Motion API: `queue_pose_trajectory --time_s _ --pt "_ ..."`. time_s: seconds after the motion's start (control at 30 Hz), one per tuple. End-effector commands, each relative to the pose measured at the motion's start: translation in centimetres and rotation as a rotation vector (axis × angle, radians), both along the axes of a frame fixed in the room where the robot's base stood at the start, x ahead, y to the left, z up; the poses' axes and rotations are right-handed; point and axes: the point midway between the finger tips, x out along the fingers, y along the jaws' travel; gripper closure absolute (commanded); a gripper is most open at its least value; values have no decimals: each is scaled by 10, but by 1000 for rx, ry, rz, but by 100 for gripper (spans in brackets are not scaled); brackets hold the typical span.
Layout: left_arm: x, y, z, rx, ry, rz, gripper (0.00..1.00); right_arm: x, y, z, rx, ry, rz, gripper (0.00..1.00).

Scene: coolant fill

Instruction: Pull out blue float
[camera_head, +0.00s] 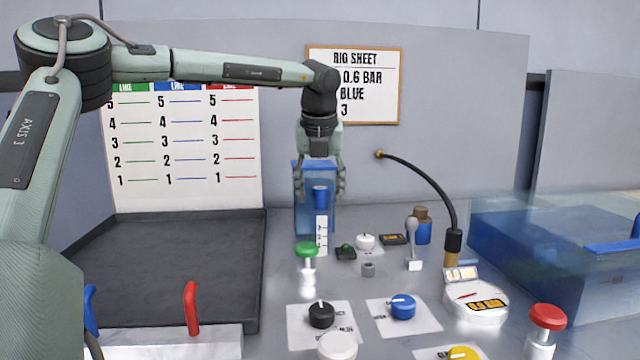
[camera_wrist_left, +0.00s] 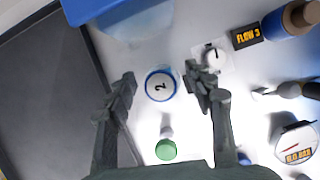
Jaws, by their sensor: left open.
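A blue float (camera_head: 320,194) stands upright at the top of a narrow column with a white marked scale (camera_head: 321,235), in front of a blue-tinted tank (camera_head: 300,215). In the left wrist view a round white top with a blue rim and a "2" (camera_wrist_left: 161,86) shows from above; it seems to be the float. My left gripper (camera_head: 321,186) points down over the column, fingers spread. In the wrist view its fingertips (camera_wrist_left: 161,78) lie either side of the round top, with gaps on both sides. My right gripper is not in view.
A green knob (camera_head: 306,250) stands just in front of the column; it also shows in the wrist view (camera_wrist_left: 166,150). Black (camera_head: 321,315) and blue (camera_head: 403,307) dials, a gauge (camera_head: 475,303) and a curved hose (camera_head: 430,180) lie to the right. A dark tray (camera_head: 170,250) is left.

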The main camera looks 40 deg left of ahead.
Motion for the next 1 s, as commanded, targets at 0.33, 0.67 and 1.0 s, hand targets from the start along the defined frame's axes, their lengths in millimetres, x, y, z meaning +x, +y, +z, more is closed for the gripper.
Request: queue_pose_trajectory --time_s 0.33,0.67,1.0 --pt "0 0 0 0 0 0 72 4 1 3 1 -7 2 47" --pt "0 0 0 0 0 0 85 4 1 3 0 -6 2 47" --pt "0 0 3 1 -1 0 91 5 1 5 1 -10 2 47"
